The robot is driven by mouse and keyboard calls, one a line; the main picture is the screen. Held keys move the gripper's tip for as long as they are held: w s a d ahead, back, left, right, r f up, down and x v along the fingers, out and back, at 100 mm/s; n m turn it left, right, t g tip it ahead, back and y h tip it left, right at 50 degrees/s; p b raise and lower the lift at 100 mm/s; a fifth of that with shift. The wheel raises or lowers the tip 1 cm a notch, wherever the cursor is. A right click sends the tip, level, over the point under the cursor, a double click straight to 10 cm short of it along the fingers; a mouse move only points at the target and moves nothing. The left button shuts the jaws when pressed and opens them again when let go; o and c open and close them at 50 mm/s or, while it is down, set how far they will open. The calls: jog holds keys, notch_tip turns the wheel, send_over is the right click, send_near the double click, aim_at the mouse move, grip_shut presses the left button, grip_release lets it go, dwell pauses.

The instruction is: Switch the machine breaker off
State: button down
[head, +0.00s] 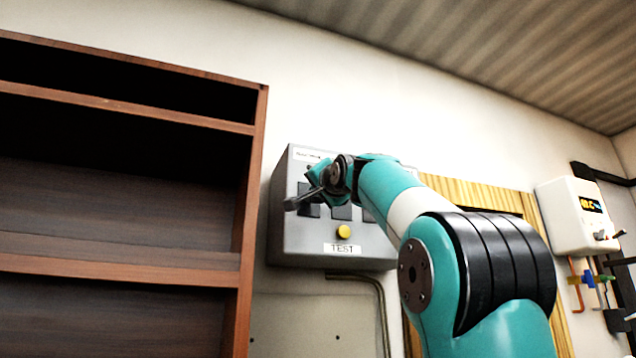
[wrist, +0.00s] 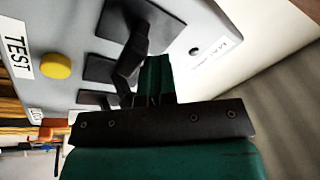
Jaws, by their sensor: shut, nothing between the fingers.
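A grey breaker box (head: 285,235) hangs on the wall in the head view, with several dark switches, a yellow button (head: 343,232) and a TEST label (head: 342,248). My gripper (head: 318,172) is in front of its upper left part and hides some switches. In the wrist view, the shut green fingers (wrist: 157,68) are close beside a black switch lever (wrist: 133,62) and hold nothing; I cannot tell whether they touch it. The yellow button (wrist: 55,65) and TEST label (wrist: 18,57) show at the left. The small label above the switches is unreadable.
A dark wooden shelf (head: 258,170) stands just left of the box. A white unit (head: 570,215) with a lit display and coloured pipes is on the right. A conduit (head: 382,310) runs below the box. Wall above the box is clear.

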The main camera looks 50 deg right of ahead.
jog(key=s+a+b, duration=0.1)
jog(key=s+a, duration=0.3)
jog(key=s, duration=0.3)
jog(key=shift+s+a+r+b, duration=0.2)
jog(key=shift+a+r+b, duration=0.05)
jog(key=shift+r+b, duration=0.1)
dwell(0.6)
